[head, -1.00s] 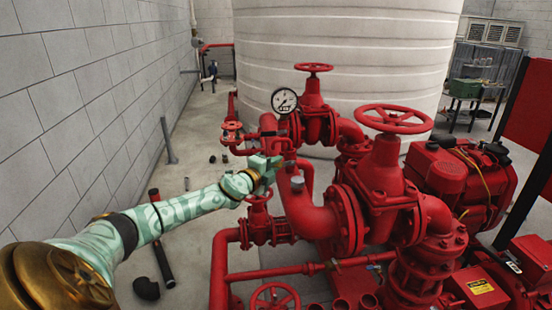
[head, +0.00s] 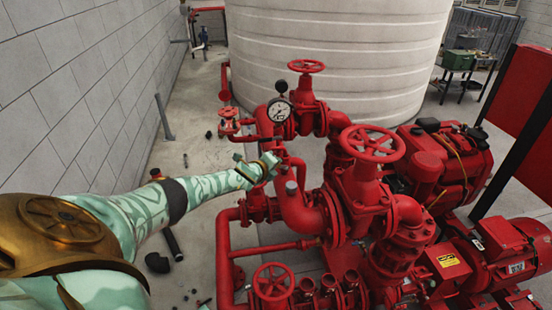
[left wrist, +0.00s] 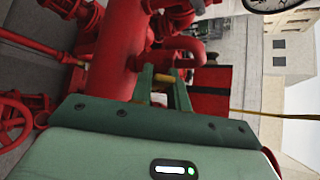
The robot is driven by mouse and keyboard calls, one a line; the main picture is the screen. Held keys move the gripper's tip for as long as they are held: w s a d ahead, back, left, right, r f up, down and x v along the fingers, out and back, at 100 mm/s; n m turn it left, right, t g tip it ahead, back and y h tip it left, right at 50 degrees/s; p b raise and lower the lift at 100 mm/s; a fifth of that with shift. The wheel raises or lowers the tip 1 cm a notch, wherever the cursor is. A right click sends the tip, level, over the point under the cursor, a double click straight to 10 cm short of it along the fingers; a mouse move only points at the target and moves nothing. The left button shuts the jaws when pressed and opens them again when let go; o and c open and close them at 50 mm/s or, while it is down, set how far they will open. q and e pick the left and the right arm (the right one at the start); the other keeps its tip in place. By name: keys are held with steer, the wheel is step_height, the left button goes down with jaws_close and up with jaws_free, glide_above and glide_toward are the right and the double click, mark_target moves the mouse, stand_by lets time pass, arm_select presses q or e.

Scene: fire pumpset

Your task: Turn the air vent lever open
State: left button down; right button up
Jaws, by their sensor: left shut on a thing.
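My left gripper (head: 275,160) reaches in from the left, beside the red pipework under the pressure gauge. In the left wrist view its green fingers (left wrist: 163,80) are shut on a small brass-yellow piece (left wrist: 161,77), next to a thick red pipe. This piece looks like the air vent lever, but the fingers cover most of it, and its angle cannot be told. In the head view the hand hides it. My right gripper is not in view.
A pressure gauge (head: 279,110) stands just above the hand. Red valve handwheels (head: 372,144) and thick pipes crowd the right. A black elbow fitting (head: 158,263) and loose parts lie on the floor at left. A white tank (head: 335,60) stands behind.

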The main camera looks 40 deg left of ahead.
arm_select(q)
steer(key=shift+w+a+r, duration=0.15)
steer(key=shift+r, duration=0.25)
steer(key=c, duration=1.3)
jaws_free()
steer(key=shift+c, duration=0.2)
steer(key=shift+f, duration=0.1)
steer(key=p+v, duration=0.5)
steer(key=v, duration=1.1)
steer(key=shift+d+r+p, duration=0.25)
steer(key=shift+p, duration=0.1)
